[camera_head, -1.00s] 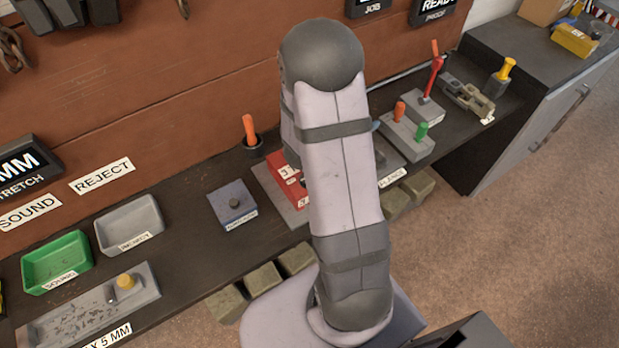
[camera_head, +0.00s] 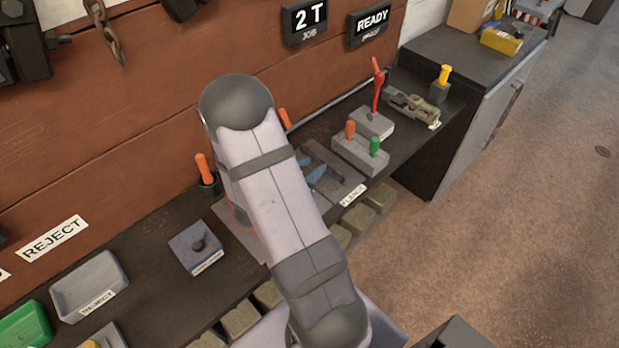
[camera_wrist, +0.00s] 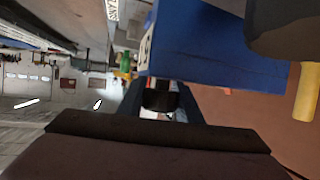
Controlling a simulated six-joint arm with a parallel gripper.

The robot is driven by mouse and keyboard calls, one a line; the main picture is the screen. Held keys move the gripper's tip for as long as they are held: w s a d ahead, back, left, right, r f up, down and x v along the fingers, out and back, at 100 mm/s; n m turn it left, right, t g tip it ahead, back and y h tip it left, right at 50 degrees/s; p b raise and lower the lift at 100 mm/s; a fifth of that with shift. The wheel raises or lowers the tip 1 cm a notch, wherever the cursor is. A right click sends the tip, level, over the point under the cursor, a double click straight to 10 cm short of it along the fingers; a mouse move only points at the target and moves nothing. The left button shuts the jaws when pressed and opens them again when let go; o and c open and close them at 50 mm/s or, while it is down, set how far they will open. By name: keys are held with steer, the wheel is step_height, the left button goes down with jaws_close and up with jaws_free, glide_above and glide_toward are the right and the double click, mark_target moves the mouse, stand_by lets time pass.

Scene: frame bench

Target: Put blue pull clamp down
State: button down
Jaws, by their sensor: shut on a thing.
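My gripper (camera_wrist: 160,98) shows in the wrist view, its two fingers reaching away from the dark palm. It is shut on the blue pull clamp (camera_wrist: 222,48), whose blue body with a pale label on its left face fills the top right of that view. How the fingers grip it is hard to make out. In the head view my own arm covers the gripper and whatever it holds. I cannot tell there how high the clamp is above the bench.
A blue-grey block (camera_head: 192,262) with a dark knob sits on the bench (camera_head: 150,235). A grey reject tray (camera_head: 75,275) stands to its left. Right of my arm are blue-handled tools (camera_head: 318,172) and a grey block with orange and green handles (camera_head: 362,157).

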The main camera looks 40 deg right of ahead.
steer(key=shift+f, duration=2.1)
steer(key=shift+f, duration=0.2)
steer(key=c, duration=1.3)
jaws_free()
steer(key=shift+r, duration=0.1)
steer(key=shift+r, duration=0.15)
steer(key=shift+a, duration=0.3)
steer(key=b+v, duration=0.1)
steer(key=v, duration=1)
steer(key=shift+s+a+r+b, duration=0.1)
steer(key=shift+s+a+b, duration=0.1)
steer(key=shift+b, duration=0.1)
